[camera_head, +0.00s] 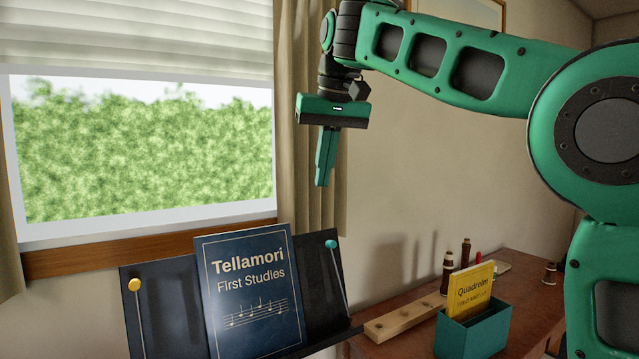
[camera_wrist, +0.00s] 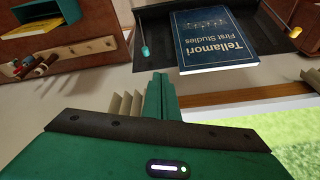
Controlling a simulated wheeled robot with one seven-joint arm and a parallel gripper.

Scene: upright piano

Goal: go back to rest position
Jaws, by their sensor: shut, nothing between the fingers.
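My gripper (camera_head: 325,172) hangs fingers-down at the end of my green arm, in front of the curtain and well above the music stand. Its two fingers are together with nothing between them. In the wrist view the shut fingers (camera_wrist: 162,92) show at the middle. The dark music stand (camera_head: 170,305) holds an upright blue book (camera_head: 250,295) titled "Tellamori First Studies". The book also shows upside down in the wrist view (camera_wrist: 215,40). My gripper is apart from the book and the stand.
A yellow book (camera_head: 470,290) stands in a teal box (camera_head: 475,330) on the brown wooden top at right. A window (camera_head: 140,150) and curtain (camera_head: 300,190) are at left. Open air surrounds my gripper.

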